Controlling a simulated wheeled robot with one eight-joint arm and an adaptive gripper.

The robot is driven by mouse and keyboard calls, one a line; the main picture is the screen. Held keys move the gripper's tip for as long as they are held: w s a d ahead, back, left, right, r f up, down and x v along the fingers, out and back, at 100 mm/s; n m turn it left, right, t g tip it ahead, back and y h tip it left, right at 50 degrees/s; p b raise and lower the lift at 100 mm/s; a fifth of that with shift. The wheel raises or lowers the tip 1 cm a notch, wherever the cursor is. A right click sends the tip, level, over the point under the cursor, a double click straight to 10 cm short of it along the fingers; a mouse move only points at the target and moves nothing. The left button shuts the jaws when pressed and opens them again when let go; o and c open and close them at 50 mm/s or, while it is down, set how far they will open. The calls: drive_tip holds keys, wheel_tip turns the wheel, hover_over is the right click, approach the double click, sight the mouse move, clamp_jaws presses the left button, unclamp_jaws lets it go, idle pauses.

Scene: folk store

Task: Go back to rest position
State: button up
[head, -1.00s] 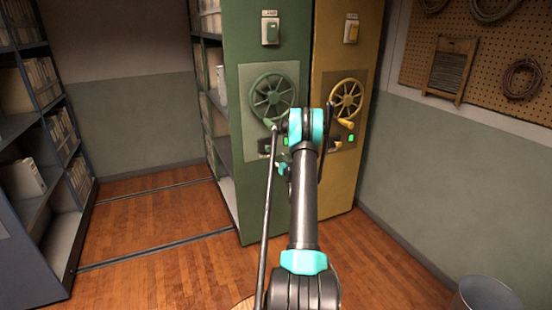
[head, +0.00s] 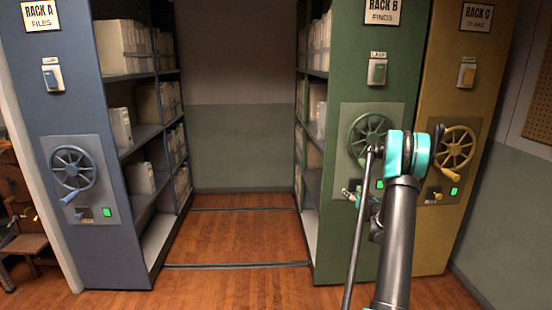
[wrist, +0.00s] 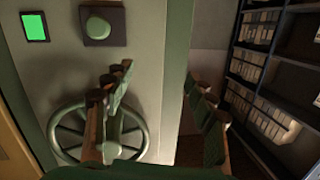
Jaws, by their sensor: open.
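My gripper (wrist: 160,112) is open and empty in the wrist view, its two fingers apart. The green Rack B (head: 342,262) fills the left behind it, with its spoked handwheel (wrist: 68,138) behind the left finger. In the head view my gripper (head: 353,194) is small and partly hidden by my arm, just in front of Rack B's panel below the wheel (head: 358,135). I cannot tell whether it touches the panel. My arm reaches up from the lower right.
Blue Rack A (head: 88,245) stands at left, with a handwheel (head: 73,170). Yellow Rack C (head: 428,235) stands against Rack B at right. A wide aisle (head: 235,235) with floor rails is open between Racks A and B. A wooden chair (head: 25,235) is at far left.

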drive_tip(key=s+a+r+n+g+y, duration=0.1)
drive_tip(key=s+a+r+g+y, duration=0.3)
drive_tip(key=s+a, duration=0.6)
drive_tip(key=s+a+r+g+h, duration=0.1)
drive_tip(key=s+a+g+h, duration=0.1)
drive_tip(key=s+a, duration=0.5)
drive_tip(key=s+a+g+h, duration=0.15)
drive_tip(key=s+a, duration=0.35)
drive_tip(key=s, duration=0.5)
drive_tip(key=s+d+f+g+h, duration=0.1)
drive_tip(key=s+f+g+h, duration=0.1)
drive_tip(key=s, duration=1.1)
drive_tip(key=s+d+f+m+g+h, duration=0.1)
drive_tip(key=s+f, duration=0.3)
drive_tip(key=s, duration=0.8)
drive_tip(key=shift+s+f+g+h, duration=0.2)
drive_tip(key=shift+s+g+h, duration=0.2)
drive_tip(key=shift+g, duration=0.35)
